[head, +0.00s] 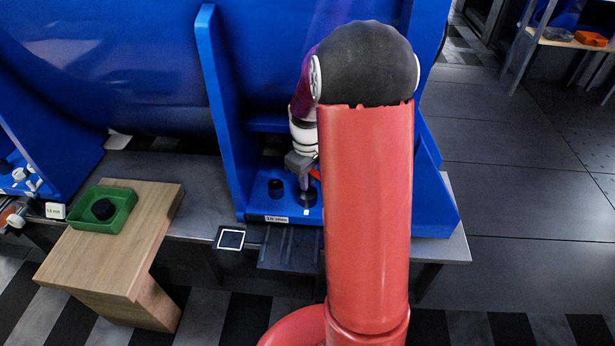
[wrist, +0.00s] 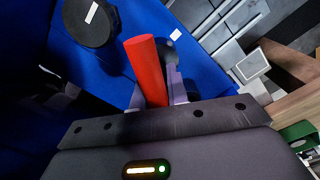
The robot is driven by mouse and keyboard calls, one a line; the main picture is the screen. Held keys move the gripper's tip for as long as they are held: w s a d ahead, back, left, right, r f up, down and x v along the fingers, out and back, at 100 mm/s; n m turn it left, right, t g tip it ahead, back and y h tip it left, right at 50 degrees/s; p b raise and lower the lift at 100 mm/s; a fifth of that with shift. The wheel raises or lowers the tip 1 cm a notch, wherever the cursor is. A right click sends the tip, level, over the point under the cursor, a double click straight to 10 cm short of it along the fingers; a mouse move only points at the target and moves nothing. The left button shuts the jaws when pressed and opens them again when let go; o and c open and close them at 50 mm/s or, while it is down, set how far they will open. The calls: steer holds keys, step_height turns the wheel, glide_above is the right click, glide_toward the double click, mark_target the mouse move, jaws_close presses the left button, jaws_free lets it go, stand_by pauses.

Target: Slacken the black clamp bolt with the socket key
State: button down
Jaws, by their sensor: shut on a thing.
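My gripper (head: 303,163) is low over the base of a blue fixture, partly hidden by my own arm in the head view. It is shut on the socket key, whose red bar (wrist: 147,70) sticks out beyond the jaws in the wrist view. In the head view a grey shank runs down from the gripper to a dark round part (head: 306,198) on the blue base; whether it is seated there I cannot tell. A short black cylinder (head: 276,187) stands just left of it. The wrist view shows a black round part with a white mark (wrist: 88,22), apart from the red bar.
Tall blue side walls (head: 222,115) flank the work spot. A label (head: 276,218) is on the base's front edge, and a square black-and-white marker (head: 230,239) lies in front. A green tray (head: 124,200) with a black round part is on a wooden stand (head: 75,262) at left.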

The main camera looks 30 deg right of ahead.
steer(key=shift+n, duration=0.3)
steer(key=shift+n+p, duration=0.35)
steer(key=shift+n, duration=1.05)
steer(key=shift+r+n+p, duration=0.15)
steer(key=shift+n+p, duration=0.25)
steer(key=shift+n, duration=1)
